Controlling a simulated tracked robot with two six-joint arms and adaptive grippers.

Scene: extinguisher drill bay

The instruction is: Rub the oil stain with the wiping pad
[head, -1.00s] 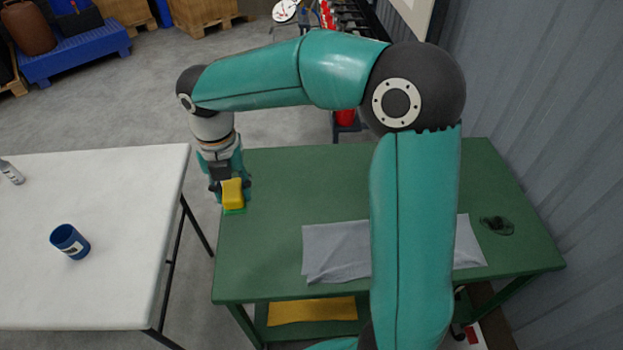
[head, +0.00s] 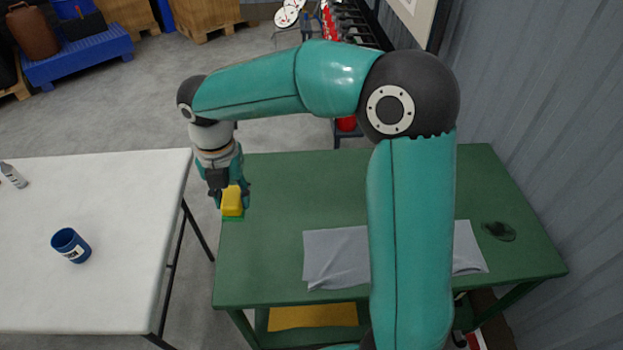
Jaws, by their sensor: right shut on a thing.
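The wiping pad (head: 232,201) is a yellow block with a green underside. My right gripper (head: 228,190) is shut on it at the far left part of the green table (head: 270,205). I cannot tell whether the pad's underside touches the tabletop. The oil stain (head: 498,231) is a dark patch on the right side of the green table, well apart from the pad. My left gripper is not in view.
A grey cloth (head: 335,258) lies on the green table, partly hidden behind my right arm. A white table (head: 95,240) on the left holds a blue cup (head: 71,245) and a small bottle (head: 13,175). A corrugated wall (head: 560,130) stands close on the right.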

